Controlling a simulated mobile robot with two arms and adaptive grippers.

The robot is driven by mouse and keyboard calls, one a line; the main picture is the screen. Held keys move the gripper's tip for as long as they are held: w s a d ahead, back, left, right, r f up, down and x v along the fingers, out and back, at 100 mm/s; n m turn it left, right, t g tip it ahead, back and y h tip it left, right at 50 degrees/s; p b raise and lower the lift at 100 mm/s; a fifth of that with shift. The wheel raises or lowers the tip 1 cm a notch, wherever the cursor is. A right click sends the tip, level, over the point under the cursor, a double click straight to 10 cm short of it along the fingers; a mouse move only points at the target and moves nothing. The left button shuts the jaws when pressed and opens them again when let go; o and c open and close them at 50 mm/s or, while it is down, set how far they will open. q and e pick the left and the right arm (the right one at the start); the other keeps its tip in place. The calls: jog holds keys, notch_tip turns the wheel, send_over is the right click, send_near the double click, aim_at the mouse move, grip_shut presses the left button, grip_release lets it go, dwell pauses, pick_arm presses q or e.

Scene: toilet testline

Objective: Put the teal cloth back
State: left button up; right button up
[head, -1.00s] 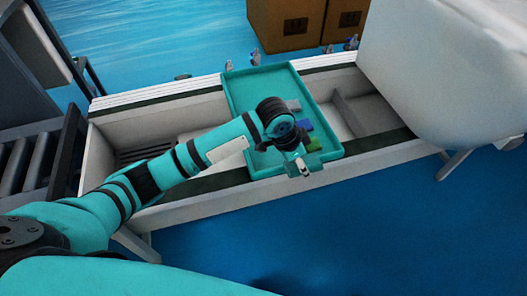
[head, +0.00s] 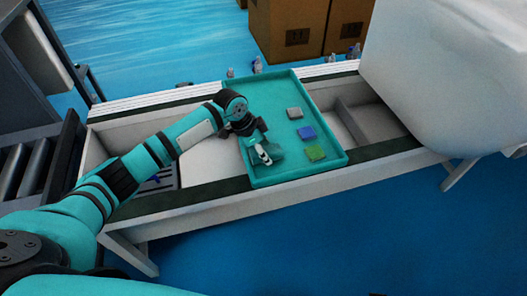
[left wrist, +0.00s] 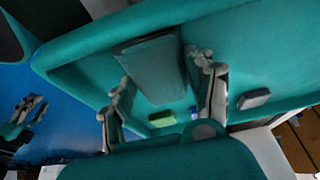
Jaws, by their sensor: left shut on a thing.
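The teal tray (head: 283,84) lies across the white trough. My left gripper (head: 262,154) is low over its front left part. The teal cloth (left wrist: 150,62) is a flat, dark teal piece between the fingers of my left gripper (left wrist: 160,75) in the left wrist view. The gripper is shut on it. In the head view the cloth (head: 274,160) is partly hidden and blends with the tray, so I cannot tell whether it touches the floor of the tray. What looks like my right gripper (left wrist: 30,108) is small at the left of the wrist view.
A grey cloth (head: 294,113), a blue cloth (head: 307,132) and a green cloth (head: 315,153) lie in a row along the tray's right side. A large white body (head: 440,80) stands at right. Cardboard boxes (head: 290,30) stand behind. The tray's back part is clear.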

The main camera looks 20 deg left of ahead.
pick_arm(q)
jog(key=shift+f, duration=0.1)
jog(key=o, duration=1)
jog(key=shift+r, duration=0.3)
jog(key=p+v, duration=0.2)
jog(key=v, duration=0.9)
jog(key=shift+s+a+r+p, duration=0.15)
jog(key=shift+r+p, duration=0.1)
jog(key=shift+p, duration=0.1)
pick_arm(e)
notch_tip(320, 180, down, 8)
jog(key=s, duration=0.2)
jog(key=shift+s+f+g, duration=0.25)
jog(key=shift+s+g, duration=0.05)
jog(key=shift+s, duration=0.05)
jog(key=shift+d, duration=0.1)
